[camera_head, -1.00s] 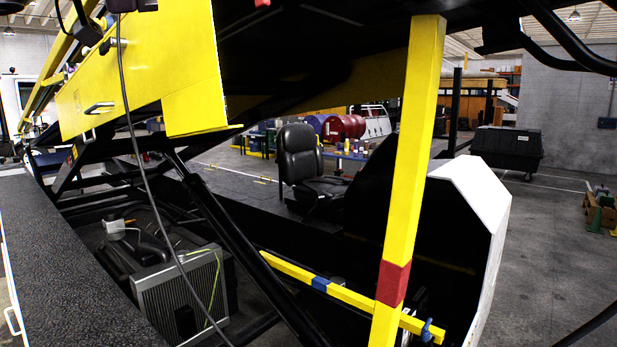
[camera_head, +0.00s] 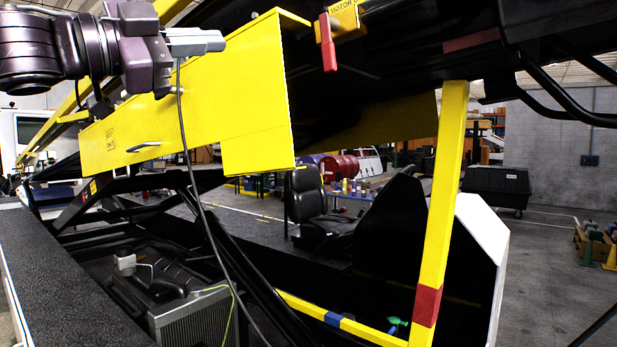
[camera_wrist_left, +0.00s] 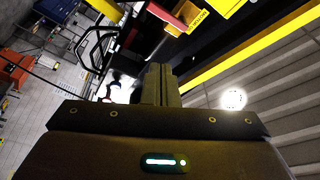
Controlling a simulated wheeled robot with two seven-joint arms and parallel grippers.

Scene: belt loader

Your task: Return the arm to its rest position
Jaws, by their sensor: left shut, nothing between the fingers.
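My left gripper (camera_head: 205,41) comes in from the upper left in the head view, in front of the upper part of the yellow panel. Its fingers are together with nothing between them. In the left wrist view the closed fingers (camera_wrist_left: 161,84) point up the picture, clear of other things. A red handle (camera_head: 327,42) hangs from a yellow "MOTOR" plate (camera_head: 345,20) to the right of the fingertips, with a gap between. The handle also shows in the left wrist view (camera_wrist_left: 166,16). My right gripper is not in view.
The yellow panel (camera_head: 225,100) with a cable hanging in front is close below the gripper. A yellow post (camera_head: 440,200) with a red band stands at right. A black seat (camera_head: 307,205) and a radiator (camera_head: 190,318) sit lower down. Open floor lies beyond.

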